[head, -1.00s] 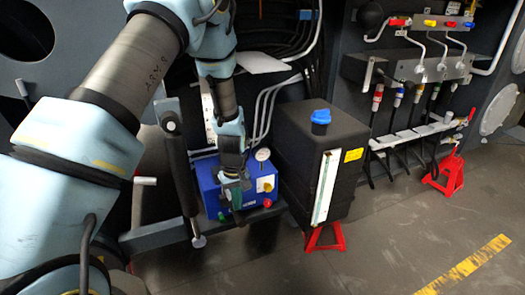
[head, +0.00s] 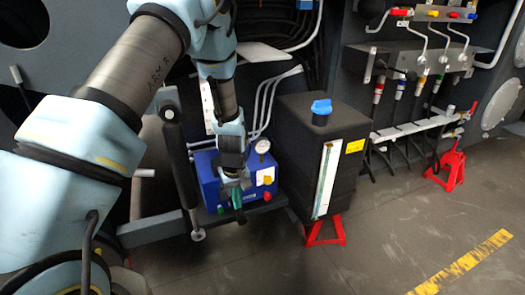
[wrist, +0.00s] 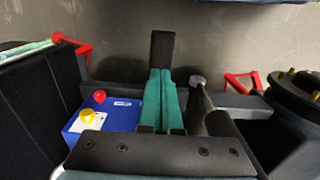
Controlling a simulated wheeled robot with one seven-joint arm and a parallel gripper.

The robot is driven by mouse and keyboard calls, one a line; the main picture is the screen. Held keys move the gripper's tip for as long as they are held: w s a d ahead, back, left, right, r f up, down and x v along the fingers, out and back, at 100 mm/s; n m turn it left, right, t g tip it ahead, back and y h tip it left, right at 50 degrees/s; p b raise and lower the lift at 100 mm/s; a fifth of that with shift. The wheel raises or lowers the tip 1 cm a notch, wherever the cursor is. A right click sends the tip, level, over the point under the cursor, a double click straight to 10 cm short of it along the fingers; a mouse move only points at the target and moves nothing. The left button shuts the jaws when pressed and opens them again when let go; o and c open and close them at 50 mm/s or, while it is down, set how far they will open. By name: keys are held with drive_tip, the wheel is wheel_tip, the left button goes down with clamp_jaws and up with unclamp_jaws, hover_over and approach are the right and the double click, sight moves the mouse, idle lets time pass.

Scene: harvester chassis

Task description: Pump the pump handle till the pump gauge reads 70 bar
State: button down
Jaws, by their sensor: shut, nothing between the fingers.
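The blue pump box (head: 207,184) stands on a low ledge in the head view, with its round white pump gauge (head: 262,146) on top. The gauge's needle is too small to read. My gripper (head: 239,214) is in front of the box, pointing down. In the wrist view, its teal fingers (wrist: 162,95) are shut together. A black bar (wrist: 162,49), which looks like the pump handle's grip, extends beyond the fingertips; I cannot tell whether they touch. The pump box (wrist: 122,115) is just left of the fingers in the wrist view.
A black tank (head: 300,140) with a blue cap stands right of the pump. A rod-ended cylinder (head: 178,150) hangs close on the left; its rod shows beside my fingers in the wrist view (wrist: 199,90). A red stand (head: 326,232) is below the tank. Floor in front is open.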

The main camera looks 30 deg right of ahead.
drive_tip(key=shift+w+f+b, duration=0.55)
drive_tip(key=shift+f+b, duration=2.3)
drive_tip(key=shift+f, duration=1.65)
drive_tip(key=r+p, duration=0.3)
drive_tip(key=r, duration=0.1)
drive_tip(key=s+r+p, duration=0.1)
drive_tip(key=r+p, duration=0.2)
drive_tip(key=r, duration=0.1)
drive_tip(key=r+p, duration=0.3)
drive_tip(key=r, duration=0.1)
drive_tip(key=shift+s+a+r, duration=0.1)
drive_tip(key=shift+s+r, duration=0.1)
drive_tip(key=shift+r, duration=0.2)
drive_tip(key=shift+f, duration=0.1)
drive_tip(key=shift+w+f+b, duration=0.6)
drive_tip(key=shift+f+b, duration=4.05)
drive_tip(key=shift+f, duration=1.85)
drive_tip(key=r+p, duration=0.3)
drive_tip(key=r, duration=0.1)
drive_tip(key=s+r+p, duration=0.1)
drive_tip(key=r+p, duration=0.2)
drive_tip(key=r, duration=0.1)
drive_tip(key=r+p, duration=0.3)
drive_tip(key=r, duration=0.2)
drive_tip(key=shift+s, duration=0.25)
drive_tip(key=shift+f, duration=0.15)
